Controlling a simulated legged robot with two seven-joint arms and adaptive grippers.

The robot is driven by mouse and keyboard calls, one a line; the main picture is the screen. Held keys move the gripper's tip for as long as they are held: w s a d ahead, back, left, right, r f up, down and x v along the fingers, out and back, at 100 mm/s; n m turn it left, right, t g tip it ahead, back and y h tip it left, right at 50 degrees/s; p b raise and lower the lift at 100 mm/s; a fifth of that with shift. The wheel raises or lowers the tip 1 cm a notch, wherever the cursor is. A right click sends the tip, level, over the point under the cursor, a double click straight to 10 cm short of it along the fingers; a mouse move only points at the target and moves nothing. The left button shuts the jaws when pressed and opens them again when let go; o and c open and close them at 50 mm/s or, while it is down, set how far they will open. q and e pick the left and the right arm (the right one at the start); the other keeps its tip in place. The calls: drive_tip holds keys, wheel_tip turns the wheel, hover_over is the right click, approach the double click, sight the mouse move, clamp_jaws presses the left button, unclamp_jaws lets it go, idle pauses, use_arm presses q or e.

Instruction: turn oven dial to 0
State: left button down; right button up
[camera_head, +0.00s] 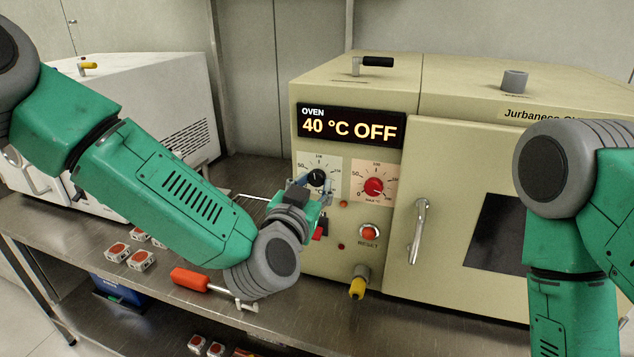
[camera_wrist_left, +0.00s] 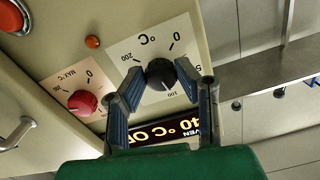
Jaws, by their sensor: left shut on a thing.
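The beige oven (camera_head: 450,170) has a display (camera_head: 350,126) reading "40 °C OFF". Below it, on a white scale plate, is the black dial (camera_head: 317,177). In the wrist view the black dial (camera_wrist_left: 160,74) sits between the two blue-padded fingers of my left gripper (camera_wrist_left: 159,76), which is shut on it. In the head view my left gripper (camera_head: 314,190) reaches the dial from below, and the wrist hides part of the panel. The wrist view shows a white mark on the dial's lower part, towards the 100 side. My right gripper is out of view; only its arm shows.
A red dial (camera_head: 373,187) is just right of the black one, with a red reset button (camera_head: 369,232) below. A door handle (camera_head: 418,230) stands out farther right. A red-handled tool (camera_head: 190,280) and small red-and-white blocks (camera_head: 141,260) lie on the metal bench.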

use_arm(q)
drive_tip(key=shift+w+a+r, duration=0.1)
drive_tip(key=shift+w+r, duration=0.15)
drive_tip(key=shift+r, duration=0.2)
drive_tip(key=shift+d+r, duration=0.15)
drive_tip(key=shift+d, duration=0.1)
drive_tip(key=shift+a, duration=0.1)
idle(0.9)
drive_tip(key=c, duration=1.2)
unclamp_jaws()
drive_tip(key=shift+s, duration=0.1)
drive_tip(key=shift+f, duration=0.2)
drive_tip(key=shift+s, duration=0.2)
drive_tip(key=v, duration=1.1)
drive_tip(key=shift+s+f, duration=0.15)
drive_tip(key=shift+s, duration=0.05)
